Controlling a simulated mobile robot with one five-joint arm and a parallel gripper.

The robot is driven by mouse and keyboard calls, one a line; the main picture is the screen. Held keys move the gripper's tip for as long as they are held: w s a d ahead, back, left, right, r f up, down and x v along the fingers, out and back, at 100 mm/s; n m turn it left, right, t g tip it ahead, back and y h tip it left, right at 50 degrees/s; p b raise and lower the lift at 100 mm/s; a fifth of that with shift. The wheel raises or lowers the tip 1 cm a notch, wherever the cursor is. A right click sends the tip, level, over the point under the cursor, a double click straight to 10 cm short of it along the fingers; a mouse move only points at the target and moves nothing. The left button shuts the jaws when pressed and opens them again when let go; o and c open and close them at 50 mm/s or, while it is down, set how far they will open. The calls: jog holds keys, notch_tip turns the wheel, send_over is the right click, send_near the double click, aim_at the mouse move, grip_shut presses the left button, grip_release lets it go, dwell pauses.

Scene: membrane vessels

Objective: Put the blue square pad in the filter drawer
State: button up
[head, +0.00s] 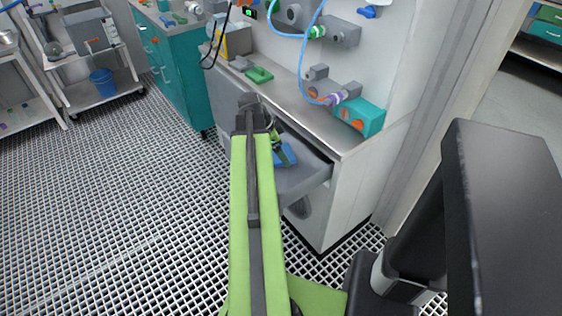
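The blue pad (287,153) shows just right of my arm, over the open grey filter drawer (306,180). Part of the pad is hidden by my arm and gripper, and I cannot tell whether it rests on the drawer floor or is held above it. The drawer is pulled out from the front of the white cabinet. My gripper (281,146) is at the far end of my green arm, right at the pad. Its fingers are small and mostly hidden, so I cannot tell whether they are open or shut.
The steel counter (300,108) above the drawer bears a green block (259,75), a teal box (358,115) and grey fittings with blue hoses. A teal cabinet (180,75) and a cart with a blue bucket (103,82) stand left. The grid floor at left is clear.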

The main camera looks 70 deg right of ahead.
notch_tip(320, 180, down, 4)
jog(key=b, duration=0.3)
jog(key=shift+r, duration=0.3)
jog(key=shift+f, duration=0.15)
jog(key=o, duration=1.1)
jog(key=shift+r+p, duration=0.3)
jog(key=shift+p, duration=0.1)
jog(key=p+v, duration=1)
jog(key=v, duration=0.1)
jog(key=shift+w+a+r+p, duration=0.15)
jog(key=shift+r+p, duration=0.15)
jog(key=shift+p, duration=0.05)
